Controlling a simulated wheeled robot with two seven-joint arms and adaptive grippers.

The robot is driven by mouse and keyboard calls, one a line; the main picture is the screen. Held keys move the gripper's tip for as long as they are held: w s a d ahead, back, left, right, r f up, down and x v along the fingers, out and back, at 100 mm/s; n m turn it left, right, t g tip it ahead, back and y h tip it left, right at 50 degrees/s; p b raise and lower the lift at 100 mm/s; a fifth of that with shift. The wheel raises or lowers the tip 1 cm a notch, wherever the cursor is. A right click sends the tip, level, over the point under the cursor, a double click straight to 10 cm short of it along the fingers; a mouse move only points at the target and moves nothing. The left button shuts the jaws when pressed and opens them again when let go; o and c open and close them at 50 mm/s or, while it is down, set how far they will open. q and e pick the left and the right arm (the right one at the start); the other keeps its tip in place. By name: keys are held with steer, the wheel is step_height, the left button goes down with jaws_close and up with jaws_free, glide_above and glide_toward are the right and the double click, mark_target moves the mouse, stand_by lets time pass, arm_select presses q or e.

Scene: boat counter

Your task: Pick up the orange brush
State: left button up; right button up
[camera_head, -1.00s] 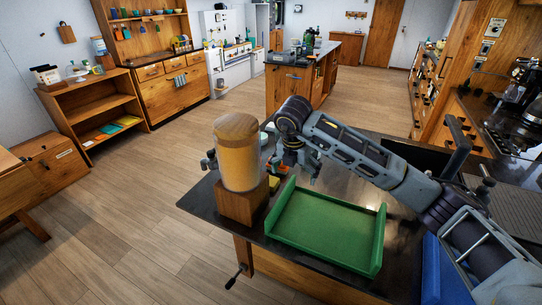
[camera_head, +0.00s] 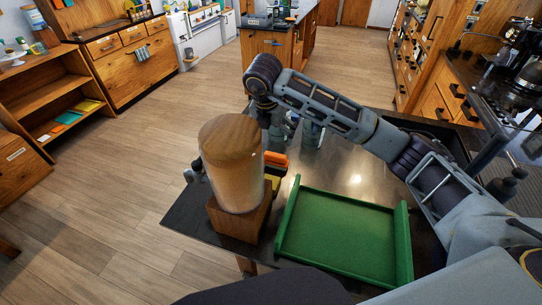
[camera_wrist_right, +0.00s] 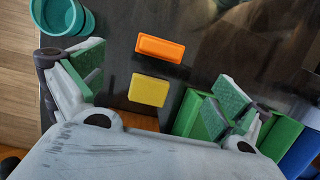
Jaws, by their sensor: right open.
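The orange brush (camera_head: 276,159) lies on the dark counter, partly hidden behind the amber jar in the head view. In the right wrist view the orange brush (camera_wrist_right: 160,47) shows as an orange block, with a yellow block (camera_wrist_right: 148,91) just below it in the picture. My right gripper (camera_head: 296,133) hangs beyond the brush in the head view. In the wrist view my right gripper (camera_wrist_right: 160,72) is open, its green-padded fingers wide apart and nothing held. The brush lies apart from both fingers. My left gripper is not in view.
An amber jar with a wooden lid (camera_head: 232,150) stands on a wooden block (camera_head: 240,218) near the counter's left edge. A green tray (camera_head: 340,232) lies to the right. A teal cup (camera_wrist_right: 60,17) stands near the edge in the wrist view. Dark counter beyond the tray is bare.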

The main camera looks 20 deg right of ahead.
mark_target(275, 155)
steer(key=shift+p+x, duration=0.65)
steer(key=shift+x, duration=3.5)
steer(key=shift+s, duration=0.1)
steer(key=shift+f, duration=0.1)
steer(key=shift+d+f+p, duration=0.25)
steer(key=shift+f+p, duration=0.25)
steer(key=shift+f, duration=0.25)
steer(key=shift+p+x, duration=0.4)
steer(key=shift+x, duration=1.4)
steer(key=shift+r, duration=0.1)
